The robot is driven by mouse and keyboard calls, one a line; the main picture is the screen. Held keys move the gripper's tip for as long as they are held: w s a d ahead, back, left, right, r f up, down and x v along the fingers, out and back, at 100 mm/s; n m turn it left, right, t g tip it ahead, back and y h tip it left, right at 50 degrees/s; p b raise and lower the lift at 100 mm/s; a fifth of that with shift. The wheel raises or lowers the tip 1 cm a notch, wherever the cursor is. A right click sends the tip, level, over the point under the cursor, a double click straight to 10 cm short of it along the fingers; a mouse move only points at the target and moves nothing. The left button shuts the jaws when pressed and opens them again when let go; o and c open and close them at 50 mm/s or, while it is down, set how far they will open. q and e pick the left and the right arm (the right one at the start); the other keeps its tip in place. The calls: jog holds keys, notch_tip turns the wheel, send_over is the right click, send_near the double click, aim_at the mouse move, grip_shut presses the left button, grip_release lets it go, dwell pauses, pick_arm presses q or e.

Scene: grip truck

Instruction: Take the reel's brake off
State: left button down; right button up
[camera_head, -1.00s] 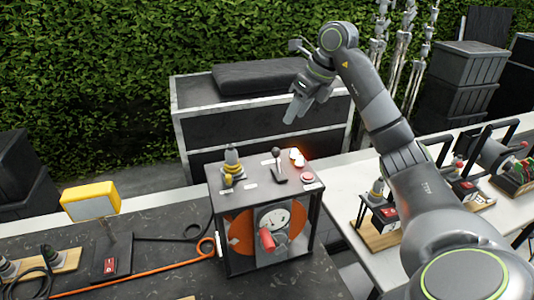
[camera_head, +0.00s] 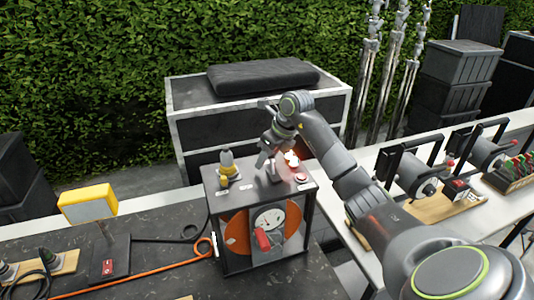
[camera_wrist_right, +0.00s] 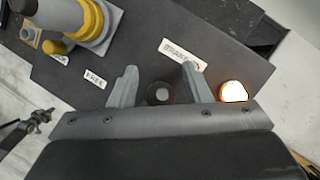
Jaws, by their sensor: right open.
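The cable reel is a dark box with an orange drum (camera_head: 236,232) showing behind a round dial and a red handle (camera_head: 262,239) on its front. My right gripper (camera_head: 266,166) is over the box top, pointing down and open. In the right wrist view, the dark round lever knob (camera_wrist_right: 160,92) lies between the open fingers, and I see no finger closed on it. In the head view, the gripper hides the lever. My left gripper is not in view.
A yellow-and-grey connector (camera_head: 227,166) stands on the left of the box top. A glowing lamp (camera_wrist_right: 232,91) and a red button (camera_head: 301,178) are to the right. A yellow work light (camera_head: 88,203) and orange cable (camera_head: 170,266) are on the left.

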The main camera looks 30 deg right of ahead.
jog(key=shift+f, duration=0.2)
grip_shut()
dwell(0.3)
